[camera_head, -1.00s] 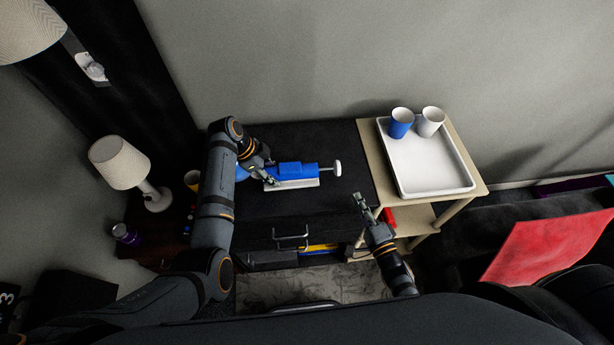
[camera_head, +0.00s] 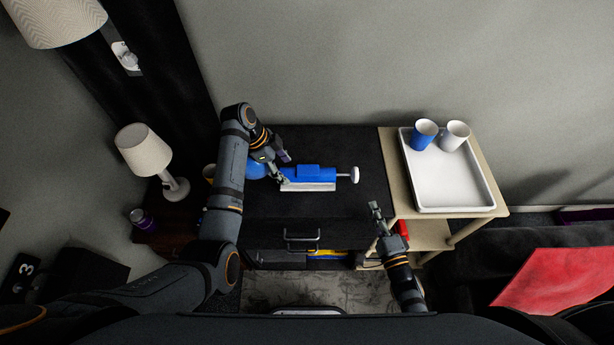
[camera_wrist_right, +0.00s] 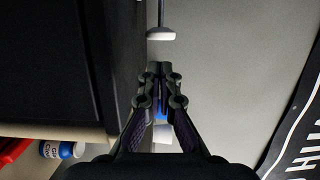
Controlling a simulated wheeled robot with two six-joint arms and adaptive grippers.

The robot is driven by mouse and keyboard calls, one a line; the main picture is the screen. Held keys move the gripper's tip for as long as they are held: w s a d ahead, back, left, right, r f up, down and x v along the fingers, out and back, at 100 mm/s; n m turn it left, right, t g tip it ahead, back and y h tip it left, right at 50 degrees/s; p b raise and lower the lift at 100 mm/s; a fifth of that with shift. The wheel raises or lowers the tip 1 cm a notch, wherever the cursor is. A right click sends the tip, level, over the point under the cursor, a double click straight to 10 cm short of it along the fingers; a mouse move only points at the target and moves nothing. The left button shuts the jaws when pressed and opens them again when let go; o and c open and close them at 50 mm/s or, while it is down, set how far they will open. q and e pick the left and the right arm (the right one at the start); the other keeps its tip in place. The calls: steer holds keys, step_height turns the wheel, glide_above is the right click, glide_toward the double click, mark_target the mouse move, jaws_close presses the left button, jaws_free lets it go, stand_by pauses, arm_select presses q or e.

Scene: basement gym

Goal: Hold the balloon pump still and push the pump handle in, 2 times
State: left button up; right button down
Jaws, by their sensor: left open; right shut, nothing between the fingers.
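The balloon pump (camera_head: 318,174) has a blue body along a white base (camera_head: 308,187) and lies on the black cabinet top. Its rod sticks out to the right and ends in a white handle (camera_head: 354,175). A round blue shape (camera_head: 257,168) shows at the pump's left end, partly hidden by my left arm. My left gripper (camera_head: 282,169) is open at the pump's left end; contact is unclear. My right gripper (camera_head: 376,209) is shut and empty, in front and to the right of the handle. In the right wrist view, the handle (camera_wrist_right: 161,34) appears just beyond the closed fingertips (camera_wrist_right: 161,68).
A wooden stand to the right carries a white tray (camera_head: 450,203) with a blue cup (camera_head: 424,134) and a white cup (camera_head: 455,135). A lamp (camera_head: 144,152) stands at left. The black cabinet top (camera_head: 315,220) is bare in front of the pump.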

arm_select(q)
steer(key=v, duration=0.8)
